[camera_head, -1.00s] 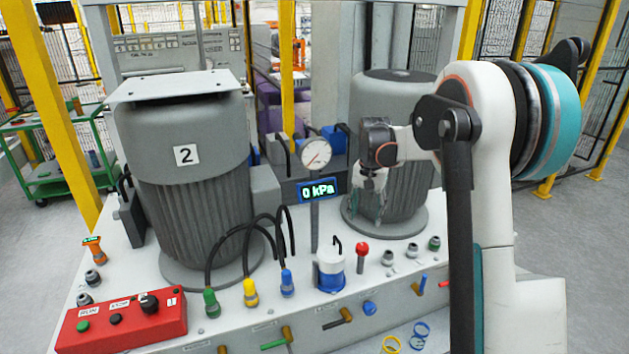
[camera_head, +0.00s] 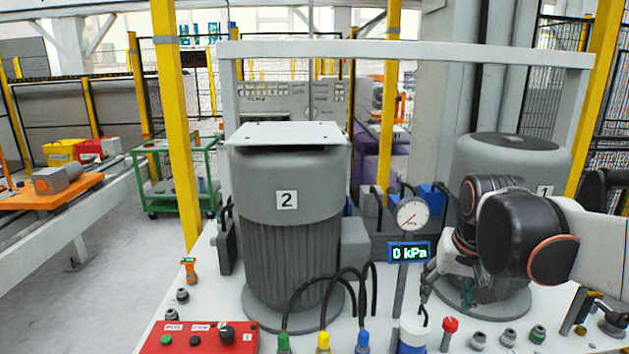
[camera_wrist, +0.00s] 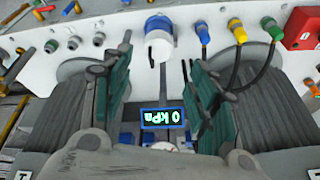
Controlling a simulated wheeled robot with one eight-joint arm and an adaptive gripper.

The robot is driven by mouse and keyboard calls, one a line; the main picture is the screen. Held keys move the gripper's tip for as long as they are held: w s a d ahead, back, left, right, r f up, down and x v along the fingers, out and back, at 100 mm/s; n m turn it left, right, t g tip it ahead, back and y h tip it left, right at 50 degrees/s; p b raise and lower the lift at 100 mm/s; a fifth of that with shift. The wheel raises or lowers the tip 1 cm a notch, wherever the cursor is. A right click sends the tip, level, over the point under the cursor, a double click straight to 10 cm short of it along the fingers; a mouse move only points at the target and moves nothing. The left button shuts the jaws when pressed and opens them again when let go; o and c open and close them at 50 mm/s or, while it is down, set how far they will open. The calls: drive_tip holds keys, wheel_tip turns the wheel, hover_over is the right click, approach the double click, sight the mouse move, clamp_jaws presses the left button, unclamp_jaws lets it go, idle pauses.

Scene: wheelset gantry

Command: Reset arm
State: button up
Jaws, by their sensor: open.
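My arm comes in from the right of the head view, in front of the grey cylinder marked 1 (camera_head: 513,158). My gripper (camera_head: 446,294) hangs low over the white table (camera_head: 205,262), near the blue-and-white canister (camera_head: 412,334). In the wrist view my gripper (camera_wrist: 160,72) is open, its two green-lined fingers wide apart with nothing between them. The canister (camera_wrist: 160,40) shows beyond the fingertips in that view. The display reading 0 kPa (camera_wrist: 165,118) also lies between the fingers in the picture. No contact with any thing shows.
A grey cylinder marked 2 (camera_head: 288,215) stands left of the gauge (camera_head: 412,214). Black hoses with green, yellow and blue ends and a red control box (camera_head: 200,339) are at the front. A red knob (camera_head: 450,326) is close to my gripper. A yellow post (camera_head: 172,120) stands behind.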

drive_tip(key=s+a+f+n+t, duration=0.1)
drive_tip(key=s+a+f, duration=0.1)
drive_tip(key=s, duration=0.5)
drive_tip(key=s+a+f+n+t, duration=0.2)
drive_tip(key=s+a, duration=0.2)
drive_tip(key=s, duration=0.4)
drive_tip(key=shift+s+a+f+n, duration=0.15)
drive_tip(key=shift+a+f+n, duration=0.05)
drive_tip(key=shift+f+n, duration=0.1)
